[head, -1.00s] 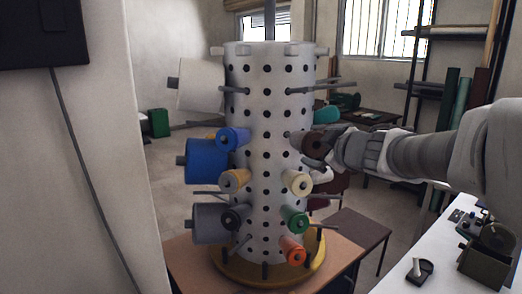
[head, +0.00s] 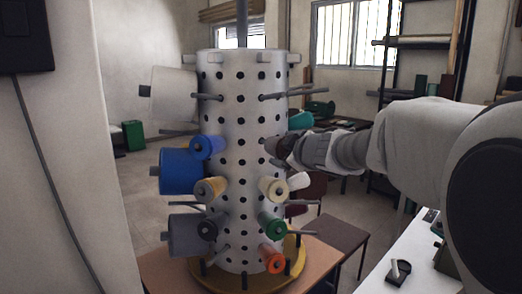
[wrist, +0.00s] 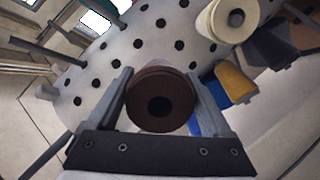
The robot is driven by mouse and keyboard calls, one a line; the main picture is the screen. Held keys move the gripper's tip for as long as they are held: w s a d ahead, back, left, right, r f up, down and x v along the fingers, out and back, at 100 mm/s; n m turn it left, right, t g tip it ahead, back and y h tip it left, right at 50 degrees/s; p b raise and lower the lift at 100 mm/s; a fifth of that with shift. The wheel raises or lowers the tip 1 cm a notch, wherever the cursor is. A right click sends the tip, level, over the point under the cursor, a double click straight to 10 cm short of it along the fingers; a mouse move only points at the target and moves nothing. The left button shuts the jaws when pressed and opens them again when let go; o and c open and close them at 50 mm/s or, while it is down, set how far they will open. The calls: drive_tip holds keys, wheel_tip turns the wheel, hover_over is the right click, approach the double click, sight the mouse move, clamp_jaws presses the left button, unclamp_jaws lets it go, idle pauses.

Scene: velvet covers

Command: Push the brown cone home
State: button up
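The brown cone (wrist: 148,92) sits between the two fingers of my gripper (wrist: 160,78) in the wrist view, its wide end toward the camera with a dark centre. The fingers lie close along both sides and look shut on it. Beyond it is the white perforated column (wrist: 112,62). In the head view the brown cone (head: 270,144) is at the column's right front and mostly hidden by my gripper (head: 282,148). Its seat against the column is hidden.
Cream (head: 274,189), green (head: 272,229) and orange (head: 272,258) cones sit below on the column. Bare pegs stick out, one (head: 280,96) above my gripper. Blue, tan, grey and white cones are at left. A white bench (head: 385,268) is at right.

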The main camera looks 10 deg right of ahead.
drive_tip(key=c, duration=0.6)
drive_tip(key=shift+o, duration=0.2)
drive_tip(key=shift+a+r+x, duration=0.15)
drive_tip(key=shift+x, duration=1.15)
drive_tip(key=shift+a+r+x, duration=0.1)
drive_tip(key=shift+a+x, duration=0.05)
drive_tip(key=shift+x, duration=1.1)
drive_tip(key=o, duration=1.2)
